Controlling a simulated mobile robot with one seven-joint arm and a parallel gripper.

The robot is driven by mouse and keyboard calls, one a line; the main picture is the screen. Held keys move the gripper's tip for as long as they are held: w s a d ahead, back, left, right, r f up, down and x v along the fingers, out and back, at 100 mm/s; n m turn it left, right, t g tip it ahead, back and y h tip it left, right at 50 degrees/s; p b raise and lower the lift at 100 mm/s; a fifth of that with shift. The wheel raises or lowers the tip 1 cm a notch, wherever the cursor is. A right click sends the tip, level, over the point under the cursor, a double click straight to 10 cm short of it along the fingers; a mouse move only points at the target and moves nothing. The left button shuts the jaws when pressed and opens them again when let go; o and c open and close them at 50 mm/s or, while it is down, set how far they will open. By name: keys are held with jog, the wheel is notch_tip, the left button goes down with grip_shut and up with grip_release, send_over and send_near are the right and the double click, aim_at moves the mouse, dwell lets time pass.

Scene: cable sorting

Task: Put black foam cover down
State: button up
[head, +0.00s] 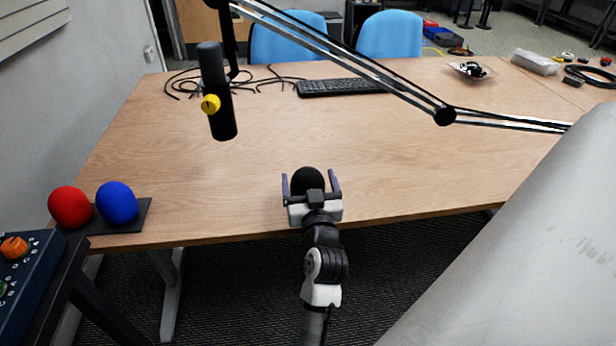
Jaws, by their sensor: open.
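The black foam cover (307,180) is a small dark dome at the front middle of the wooden table. My gripper (311,184) is open, with one finger on each side of the cover and a gap showing beside it. The gripper's body hides the near part of the cover. The cover appears to be at or just above the table top; its underside is hidden, so I cannot tell if it touches.
Red (70,207) and blue (117,202) foam covers sit on a dark tray (141,214) at the table's front left. A black microphone (217,92) hangs from a boom arm (330,48). A keyboard (343,87) and cables (186,84) lie behind. The table's middle is clear.

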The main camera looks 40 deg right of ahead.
jog(key=b+v, duration=0.2)
jog(key=v, duration=0.8)
jog(key=shift+s, duration=0.15)
